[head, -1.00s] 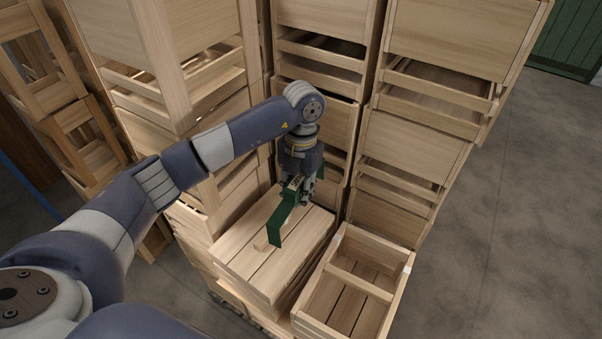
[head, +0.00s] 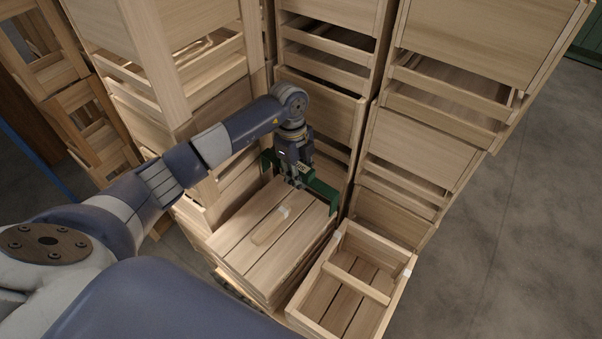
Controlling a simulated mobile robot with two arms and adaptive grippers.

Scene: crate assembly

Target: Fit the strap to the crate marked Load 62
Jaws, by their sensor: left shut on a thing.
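My left gripper (head: 298,182) is shut on a green strap (head: 322,192), a bracket-like piece with bent-down ends. The strap lies crosswise at the back edge of a slatted wooden lid (head: 240,237) on a low crate stack. One end shows left of the gripper, the other right; its middle is partly hidden by the gripper. I cannot tell whether the strap touches the lid. No marking reading Load 62 is legible. My right gripper is not in view.
An open crate (head: 391,246) with a crossbar and a white tag stands right of the lidded stack. Tall crate stacks (head: 320,97) rise close behind and on both sides (head: 463,47). Bare grey floor (head: 520,220) lies to the right.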

